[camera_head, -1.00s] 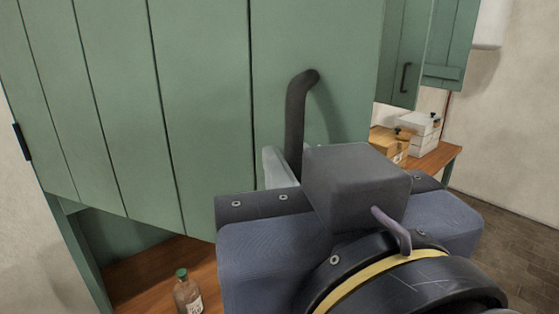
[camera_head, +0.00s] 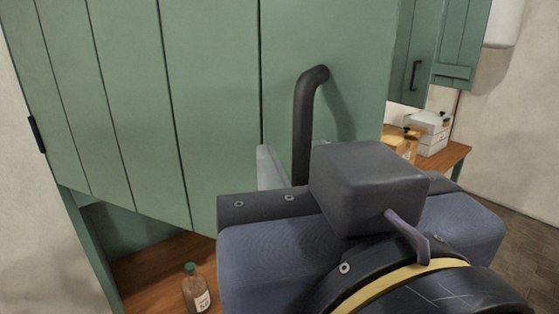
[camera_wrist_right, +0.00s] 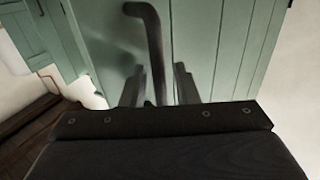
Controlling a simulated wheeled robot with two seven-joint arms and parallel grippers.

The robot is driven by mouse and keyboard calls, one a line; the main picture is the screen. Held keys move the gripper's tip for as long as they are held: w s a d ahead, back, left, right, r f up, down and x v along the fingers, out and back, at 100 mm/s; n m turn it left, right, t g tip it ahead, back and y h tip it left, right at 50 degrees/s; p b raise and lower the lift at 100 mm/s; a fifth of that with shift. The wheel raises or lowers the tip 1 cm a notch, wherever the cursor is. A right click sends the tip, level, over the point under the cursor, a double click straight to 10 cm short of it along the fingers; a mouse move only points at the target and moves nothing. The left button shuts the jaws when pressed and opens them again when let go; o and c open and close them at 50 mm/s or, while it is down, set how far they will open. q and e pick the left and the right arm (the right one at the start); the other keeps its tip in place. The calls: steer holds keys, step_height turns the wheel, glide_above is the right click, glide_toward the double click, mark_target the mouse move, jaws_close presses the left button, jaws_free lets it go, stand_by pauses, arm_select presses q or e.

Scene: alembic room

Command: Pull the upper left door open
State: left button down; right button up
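The upper left door (camera_head: 210,90) is a green plank door filling the left and middle of the head view, with a black hinge at its left edge. I cannot tell whether it stands slightly ajar. Its dark bent handle (camera_head: 305,110) is near its right side; it also shows in the right wrist view (camera_wrist_right: 152,40). My right gripper (camera_wrist_right: 159,86) is open, with one finger on each side of the handle's lower part. Gaps show between fingers and handle. The gripper body hides the handle's lower end in the head view. My left gripper is out of view.
A brown bottle (camera_head: 196,290) with a green cap stands on the wooden counter (camera_head: 150,272) below the door. Another green door (camera_head: 412,60) with a dark handle hangs at the right. Yellow (camera_head: 399,143) and white (camera_head: 428,135) boxes sit beneath it.

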steer(key=b+v, duration=0.1)
steer(key=v, duration=0.6)
steer(key=shift+s+b, duration=0.35)
steer(key=shift+s, duration=0.05)
